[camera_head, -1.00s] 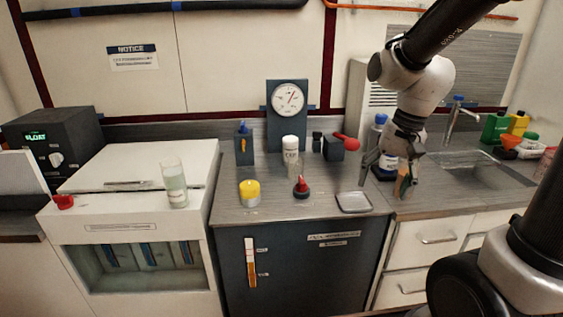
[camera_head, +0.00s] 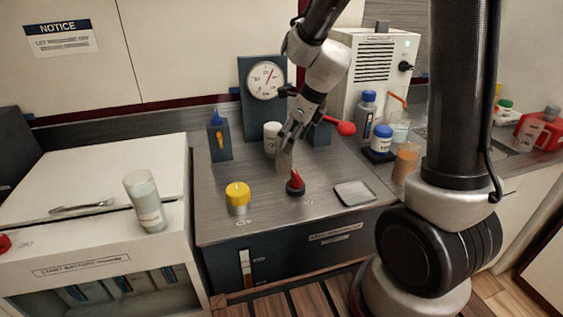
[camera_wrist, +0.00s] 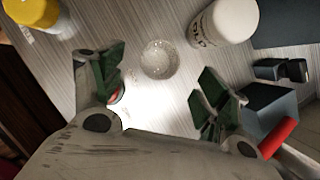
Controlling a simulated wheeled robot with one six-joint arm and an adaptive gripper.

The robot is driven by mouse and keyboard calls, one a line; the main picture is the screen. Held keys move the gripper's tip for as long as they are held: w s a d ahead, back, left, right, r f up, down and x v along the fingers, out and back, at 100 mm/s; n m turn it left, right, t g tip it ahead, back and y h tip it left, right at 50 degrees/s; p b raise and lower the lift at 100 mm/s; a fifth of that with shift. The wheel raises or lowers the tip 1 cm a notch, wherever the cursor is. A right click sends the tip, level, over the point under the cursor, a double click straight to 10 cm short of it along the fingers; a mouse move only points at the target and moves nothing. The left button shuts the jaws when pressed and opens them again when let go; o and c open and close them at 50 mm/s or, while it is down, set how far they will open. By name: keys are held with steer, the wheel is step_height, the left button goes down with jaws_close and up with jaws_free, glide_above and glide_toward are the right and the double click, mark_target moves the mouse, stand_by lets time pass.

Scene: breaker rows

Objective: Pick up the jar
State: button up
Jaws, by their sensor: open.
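A small clear glass jar (camera_head: 284,163) stands on the grey counter in front of a white bottle. In the wrist view the jar (camera_wrist: 160,58) appears from above as a round, see-through shape. The jaws are empty. Whether the fingertips reach down to the jar's rim cannot be told.
The white bottle (camera_head: 272,140) stands close behind the jar. A red knob (camera_head: 296,182) is in front, a yellow-lidded container (camera_head: 238,198) front left, and a box with a red lever (camera_head: 345,128) behind right. A shallow tray (camera_head: 355,193) lies right.

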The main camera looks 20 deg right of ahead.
mark_target(284, 161)
steer(key=x, duration=0.7)
steer(key=shift+d+f, duration=0.15)
steer(key=shift+f, duration=0.25)
steer(key=shift+s, duration=0.1)
steer(key=shift+c, duration=0.2)
steer(key=c, duration=1.1)
